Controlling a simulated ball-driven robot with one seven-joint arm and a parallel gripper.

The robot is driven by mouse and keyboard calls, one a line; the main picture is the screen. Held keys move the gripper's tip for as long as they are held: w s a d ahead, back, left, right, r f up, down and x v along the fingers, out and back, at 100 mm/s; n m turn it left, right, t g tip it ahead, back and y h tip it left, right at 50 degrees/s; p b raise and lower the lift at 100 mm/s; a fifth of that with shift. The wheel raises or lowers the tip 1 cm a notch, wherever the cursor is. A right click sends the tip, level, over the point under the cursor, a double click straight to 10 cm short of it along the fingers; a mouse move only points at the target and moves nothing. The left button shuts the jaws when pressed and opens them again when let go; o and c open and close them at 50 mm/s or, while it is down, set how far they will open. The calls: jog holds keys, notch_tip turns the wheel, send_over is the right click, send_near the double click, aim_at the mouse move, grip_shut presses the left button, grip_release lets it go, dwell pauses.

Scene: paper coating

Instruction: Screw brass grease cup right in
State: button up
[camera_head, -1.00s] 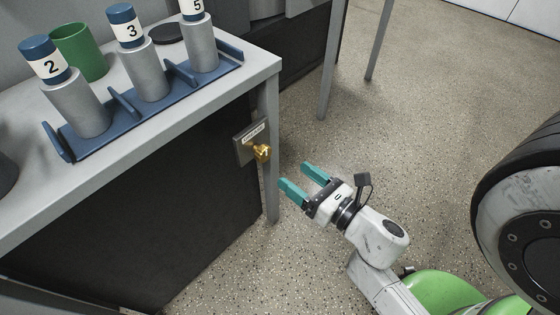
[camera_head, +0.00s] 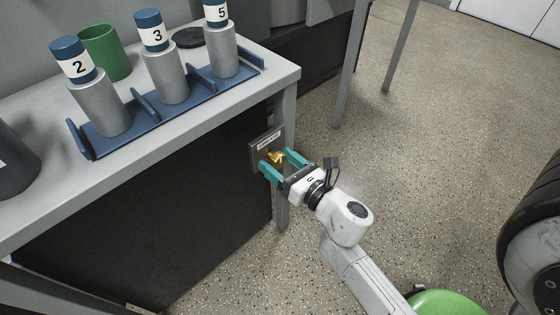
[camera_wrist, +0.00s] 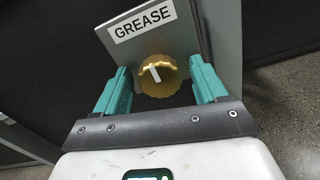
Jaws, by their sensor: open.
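The brass grease cup (camera_head: 277,157) sticks out from a grey plate (camera_head: 257,151) at the side of the bench. In the wrist view the cup (camera_wrist: 158,80) is round with a ridged edge and a pale mark on its face. Its plate (camera_wrist: 183,33) carries a label reading GREASE. My gripper (camera_head: 279,163) has teal fingers and is open around the cup. In the wrist view my gripper (camera_wrist: 160,88) has one finger on each side of the cup, with a visible gap on both sides. The cup's thread is hidden.
The bench top (camera_head: 190,130) holds a blue rack (camera_head: 120,140) with grey cylinders with blue caps numbered 2, 3 and 5. A green cup (camera_head: 105,52) and a dark disc (camera_head: 188,38) stand behind. A bench leg (camera_head: 283,205) is close to my gripper.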

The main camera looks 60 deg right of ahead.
jog(key=shift+c, duration=0.2)
jog(key=c, duration=1)
